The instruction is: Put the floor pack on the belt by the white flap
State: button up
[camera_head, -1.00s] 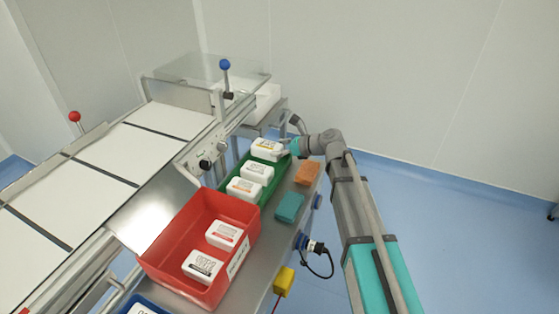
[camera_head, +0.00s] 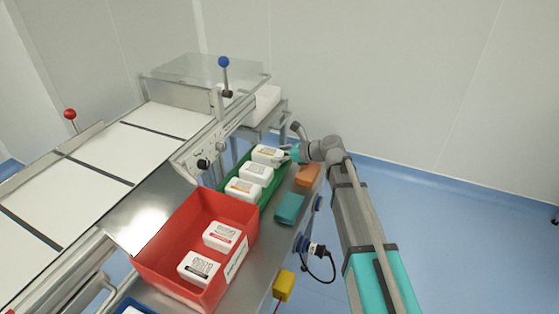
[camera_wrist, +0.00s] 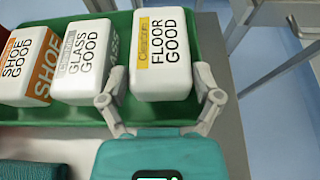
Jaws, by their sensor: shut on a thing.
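The floor pack is a white box with a yellow label stripe reading FLOOR GOOD (camera_wrist: 162,58). In the head view the floor pack (camera_head: 267,153) is at the far end of the green tray (camera_head: 274,183). My gripper (camera_wrist: 161,108) is shut on the floor pack, one finger at each side of its near end. The pack appears still in the tray; any gap beneath it is hidden. The white belt (camera_head: 95,165) with dark cross bars runs at the left. I cannot make out for sure which part is the white flap.
Glass (camera_wrist: 85,62) and shoe (camera_wrist: 25,65) packs stand beside it in the tray. A red bin (camera_head: 160,245) with two packs is nearer. Teal (camera_head: 290,208) and orange (camera_head: 308,175) blocks lie on the bench. A rail, a blue-knobbed lever (camera_head: 224,75) and a clear cover border the belt.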

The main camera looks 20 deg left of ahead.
jog(key=shift+f, duration=0.45)
jog(key=o, duration=1)
jog(key=shift+b, duration=0.3)
jog(key=p+v, duration=0.1)
jog(key=v, duration=0.3)
jog(key=p+v, duration=0.2)
jog(key=v, duration=0.2)
jog(key=p+v, duration=0.2)
jog(key=v, duration=0.2)
jog(key=shift+s+d+r, duration=0.1)
jog(key=shift+r, duration=0.4)
jog(key=shift+d+r+p, duration=0.15)
jog(key=shift+d+p, duration=0.2)
jog(key=shift+d, duration=0.25)
jog(key=s+d+f+n+h, duration=0.3)
jog(key=s+d+n+h, duration=0.1)
jog(key=d, duration=0.6)
jog(key=s+d+f+n+h, duration=0.4)
jog(key=d+n, duration=0.4)
jog(key=d, duration=0.2)
jog(key=s+d+f+n+g+h, duration=0.1)
jog(key=s+d+f+n+h, duration=0.3)
jog(key=s+d+n, duration=0.3)
jog(key=shift+s+d+f+h, duration=0.2)
jog(key=shift+d+h, duration=0.2)
jog(key=shift+d, duration=0.5)
jog(key=shift+s+d+f+h, duration=0.15)
jog(key=shift+d+h, duration=0.25)
jog(key=shift+d, duration=0.5)
